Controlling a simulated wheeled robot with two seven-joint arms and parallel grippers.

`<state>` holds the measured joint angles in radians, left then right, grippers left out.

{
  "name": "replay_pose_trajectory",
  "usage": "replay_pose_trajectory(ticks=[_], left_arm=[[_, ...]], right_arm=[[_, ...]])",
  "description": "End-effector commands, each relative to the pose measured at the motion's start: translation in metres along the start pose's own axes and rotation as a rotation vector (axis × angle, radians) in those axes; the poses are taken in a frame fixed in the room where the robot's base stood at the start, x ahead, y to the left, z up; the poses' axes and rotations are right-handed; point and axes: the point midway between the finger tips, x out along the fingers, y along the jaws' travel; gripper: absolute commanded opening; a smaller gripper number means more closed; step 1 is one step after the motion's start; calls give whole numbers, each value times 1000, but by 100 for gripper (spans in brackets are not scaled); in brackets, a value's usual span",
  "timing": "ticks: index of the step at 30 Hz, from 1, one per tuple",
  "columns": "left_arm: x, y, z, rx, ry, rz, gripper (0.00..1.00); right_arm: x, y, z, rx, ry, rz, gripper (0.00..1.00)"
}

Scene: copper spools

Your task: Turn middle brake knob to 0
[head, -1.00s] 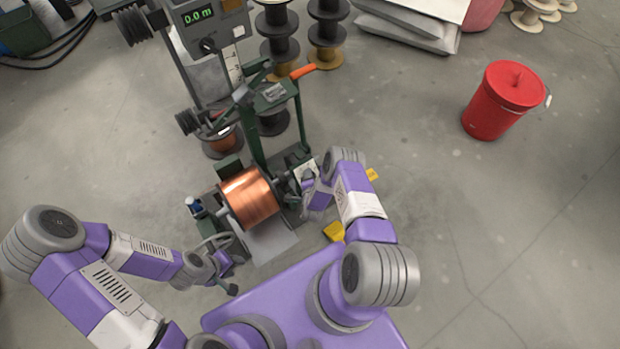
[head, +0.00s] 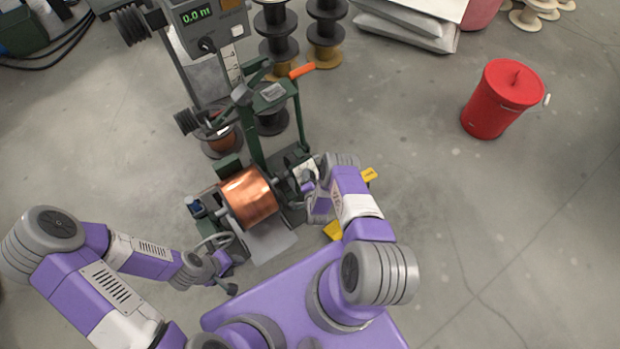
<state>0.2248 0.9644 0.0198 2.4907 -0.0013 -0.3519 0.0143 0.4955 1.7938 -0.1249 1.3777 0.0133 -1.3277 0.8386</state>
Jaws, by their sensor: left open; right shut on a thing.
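A large copper spool (head: 250,197) lies on its side in the green winding machine. A small pale panel (head: 306,170) sits on the machine just right of the spool. My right gripper (head: 308,186) is at this panel, shut on what looks like the middle brake knob. The arm and fingers hide the knob, so its setting cannot be read. My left gripper (head: 226,272) is open and empty at the front left of the machine, near a grey hand wheel (head: 214,243), apart from the spool.
A display (head: 197,15) reading 0.0 m stands at the top. An orange-handled lever (head: 302,71) sticks out above the spool. A red bin (head: 500,98) stands at right on open floor. Yellow pieces (head: 334,230) lie beside my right arm. Black spools (head: 277,50) are stacked behind.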

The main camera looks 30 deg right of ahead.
Motion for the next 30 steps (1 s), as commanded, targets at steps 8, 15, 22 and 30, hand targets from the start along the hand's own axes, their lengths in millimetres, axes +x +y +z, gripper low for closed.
replay_pose_trajectory(ticks=[8, 15, 22, 30], left_arm=[[0, 0, 0, 0, 0, 0, 43], [0, 0, 0, 0, 0, 0, 43], [-15, 6, 1, 0, 0, 0, 43], [-31, 12, 1, 0, 0, 0, 43]], right_arm=[[1, -1, -1, 0, 3, -2, 74], [0, 0, -1, 1, 1, 0, 74], [-27, -2, -2, 1, -1, 3, 74], [-67, -2, -2, 1, 1, 1, 74]])
